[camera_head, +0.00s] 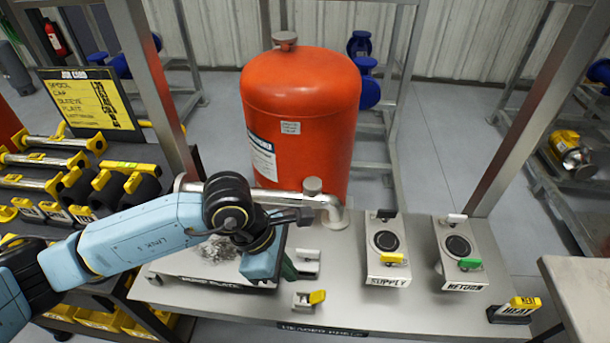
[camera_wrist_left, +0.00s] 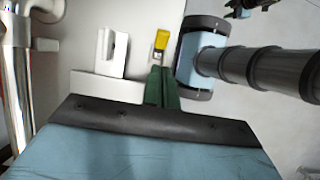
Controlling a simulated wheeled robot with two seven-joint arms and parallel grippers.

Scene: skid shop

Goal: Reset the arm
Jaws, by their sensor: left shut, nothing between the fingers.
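My left arm reaches in from the left over the header table. Its left gripper (camera_head: 289,268) is small and partly hidden by the wrist in the head view. In the left wrist view the green fingers of the left gripper (camera_wrist_left: 161,88) are together with nothing between them. I cannot tell whether the fingers touch either. My right gripper is in neither view.
A large orange tank (camera_head: 300,110) stands behind the header table (camera_head: 350,285). A grey pipe (camera_head: 285,197) runs close beside my wrist. Supply (camera_head: 388,262) and return (camera_head: 458,265) stations stand right. Tool shelves (camera_head: 60,195) are left. A steel upright (camera_head: 150,85) rises behind my arm.

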